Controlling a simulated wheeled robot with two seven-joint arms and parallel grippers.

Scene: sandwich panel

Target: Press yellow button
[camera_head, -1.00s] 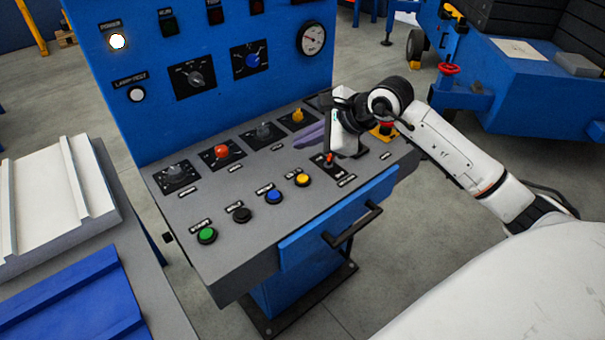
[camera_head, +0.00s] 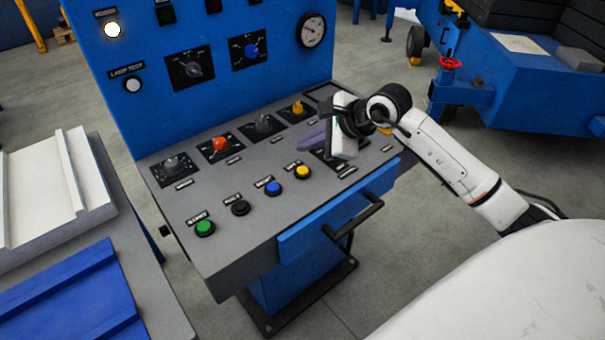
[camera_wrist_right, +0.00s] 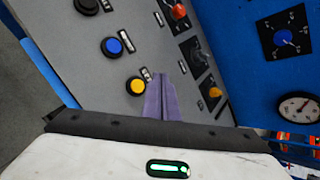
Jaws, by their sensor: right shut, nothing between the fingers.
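The yellow button (camera_head: 302,172) is the rightmost of the front row on the grey sloping panel (camera_head: 255,215). It also shows in the right wrist view (camera_wrist_right: 136,86), just left of my fingers. My right gripper (camera_head: 305,148) has purple fingers, shut and empty. In the head view they are above the panel, behind the yellow button, and look apart from it. The shut fingers also show in the right wrist view (camera_wrist_right: 159,84). My left gripper is not in view.
Blue (camera_head: 273,188), black (camera_head: 240,207) and green (camera_head: 204,228) buttons line up left of the yellow one. Behind them stand knobs, including a red one (camera_head: 220,144) and a yellow one (camera_head: 297,108). A dark drawer handle (camera_head: 355,220) juts from the front.

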